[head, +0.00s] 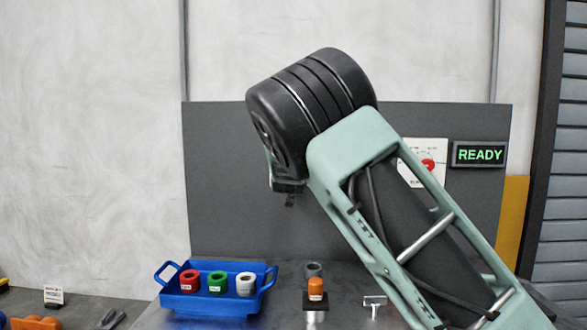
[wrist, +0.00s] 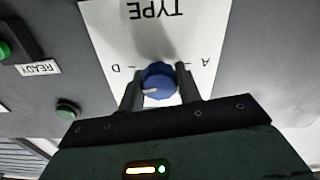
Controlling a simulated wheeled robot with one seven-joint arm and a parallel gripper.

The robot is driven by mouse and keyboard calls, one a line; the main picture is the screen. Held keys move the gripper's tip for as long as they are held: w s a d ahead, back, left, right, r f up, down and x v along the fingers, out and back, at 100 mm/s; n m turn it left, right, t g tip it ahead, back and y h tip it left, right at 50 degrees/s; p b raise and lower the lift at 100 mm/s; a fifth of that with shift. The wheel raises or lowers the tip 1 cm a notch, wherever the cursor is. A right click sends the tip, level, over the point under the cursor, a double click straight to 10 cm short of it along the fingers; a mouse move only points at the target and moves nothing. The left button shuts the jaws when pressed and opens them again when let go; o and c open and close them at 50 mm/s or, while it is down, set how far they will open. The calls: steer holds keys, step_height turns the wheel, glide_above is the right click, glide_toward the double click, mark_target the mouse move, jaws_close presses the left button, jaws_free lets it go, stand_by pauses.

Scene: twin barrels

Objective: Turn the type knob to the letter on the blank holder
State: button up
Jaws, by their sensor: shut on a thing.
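In the wrist view a blue knob (wrist: 158,82) sits on a white plate (wrist: 105,25) marked TYPE, seen upside down. My gripper (wrist: 159,77) is shut on the knob, one finger on each side. A pale mark on the knob points left in the picture. The letter D shows left of the knob and A right of it; other letters are hidden or out of view. In the head view my arm hides this knob. An orange piece with a white label (head: 316,289) stands on a post, perhaps the blank holder; its letter is too small to read.
A blue tray (head: 171,298) holds red (head: 189,280), green (head: 217,282) and white (head: 245,284) rings. A T-shaped piece (head: 374,303) stands right of the orange piece. A red knob (head: 428,165) and a lit READY sign (head: 480,154) are on the grey panel.

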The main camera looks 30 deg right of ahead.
steer(key=shift+f+m, duration=0.2)
steer(key=shift+m, duration=0.6)
steer(key=shift+b, duration=0.3)
steer(key=o, duration=1)
steer(key=shift+c, duration=0.2)
steer(key=shift+r, duration=0.1)
steer(key=v, duration=1.7)
steer(key=shift+s+p, duration=0.2)
steer(key=shift+p, duration=0.25)
steer(key=shift+a, duration=0.15)
